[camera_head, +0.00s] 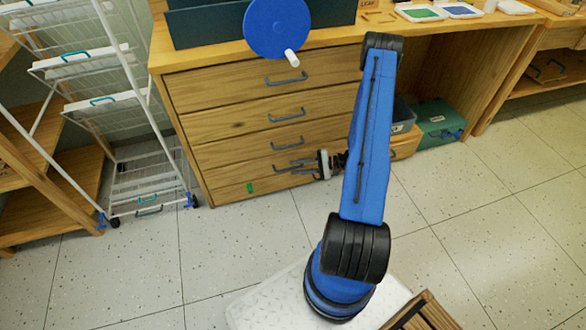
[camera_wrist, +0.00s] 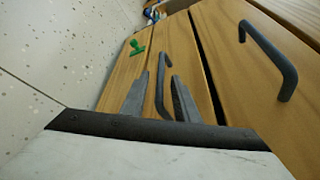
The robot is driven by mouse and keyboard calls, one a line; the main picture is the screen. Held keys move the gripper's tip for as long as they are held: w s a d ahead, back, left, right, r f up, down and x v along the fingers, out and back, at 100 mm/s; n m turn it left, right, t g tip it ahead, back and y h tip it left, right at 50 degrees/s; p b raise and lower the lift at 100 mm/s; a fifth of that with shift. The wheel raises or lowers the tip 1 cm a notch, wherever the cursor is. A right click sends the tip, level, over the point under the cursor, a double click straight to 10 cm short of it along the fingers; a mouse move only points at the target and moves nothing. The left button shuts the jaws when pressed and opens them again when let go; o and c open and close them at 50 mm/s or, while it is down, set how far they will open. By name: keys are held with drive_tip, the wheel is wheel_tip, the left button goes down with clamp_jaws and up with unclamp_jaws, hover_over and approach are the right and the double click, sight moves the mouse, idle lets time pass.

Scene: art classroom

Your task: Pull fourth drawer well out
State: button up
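The wooden cabinet has a stack of drawers with dark bar handles. My gripper (camera_head: 284,168) is low in front of this drawer. In the wrist view, my gripper (camera_wrist: 161,76) is open, with its two grey fingers on either side of the fourth drawer's handle (camera_wrist: 160,92). Gaps show between the handle and the fingers. How deep the handle sits between them is hard to tell. The third drawer's handle (camera_wrist: 275,62) is to the right in the wrist view.
A white wire rack (camera_head: 150,185) on wheels stands left of the cabinet. A green box (camera_head: 438,122) and a grey bin (camera_head: 403,116) are under the desk at the right. A blue disc (camera_head: 277,27) overhangs the top drawer. The tiled floor before the cabinet is clear.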

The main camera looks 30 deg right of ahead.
drive_tip(key=shift+x, duration=1.05)
clamp_jaws()
